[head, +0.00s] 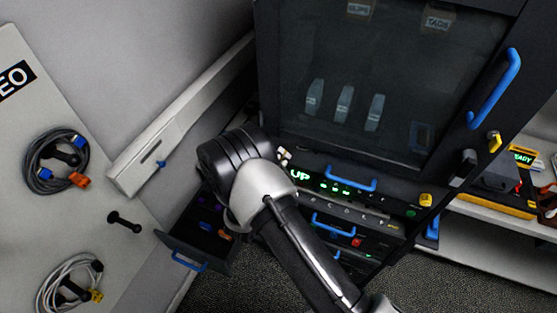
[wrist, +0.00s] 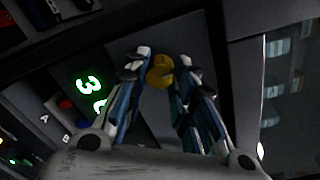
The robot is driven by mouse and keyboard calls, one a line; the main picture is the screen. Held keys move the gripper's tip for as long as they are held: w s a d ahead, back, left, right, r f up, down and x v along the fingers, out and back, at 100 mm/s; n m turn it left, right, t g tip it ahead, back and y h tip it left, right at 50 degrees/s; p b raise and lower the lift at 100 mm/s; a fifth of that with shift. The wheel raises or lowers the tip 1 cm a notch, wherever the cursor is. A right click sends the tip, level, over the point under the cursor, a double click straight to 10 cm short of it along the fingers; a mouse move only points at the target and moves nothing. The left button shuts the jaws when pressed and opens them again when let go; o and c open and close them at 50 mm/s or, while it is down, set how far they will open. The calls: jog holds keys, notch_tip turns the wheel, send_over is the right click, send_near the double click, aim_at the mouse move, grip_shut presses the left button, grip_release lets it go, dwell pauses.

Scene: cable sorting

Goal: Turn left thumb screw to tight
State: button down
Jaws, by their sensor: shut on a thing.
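The left thumb screw (wrist: 160,72) is a yellow knob on a dark panel in the wrist view. My gripper (wrist: 167,66) has its two fingers on either side of the knob and is shut on it. In the head view my arm covers this screw and most of the gripper. Another yellow thumb screw (head: 425,200) shows at the right end of the same panel. How tight the left screw is cannot be told.
The dark rack has a glass door (head: 360,85) above the panel with a green display (head: 300,176). An open drawer (head: 200,245) juts out at lower left. A pegboard (head: 100,190) with coiled cables stands at left. A shelf (head: 500,225) is at right.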

jog(key=c, duration=1.3)
grip_release()
jog(key=v, duration=1.2)
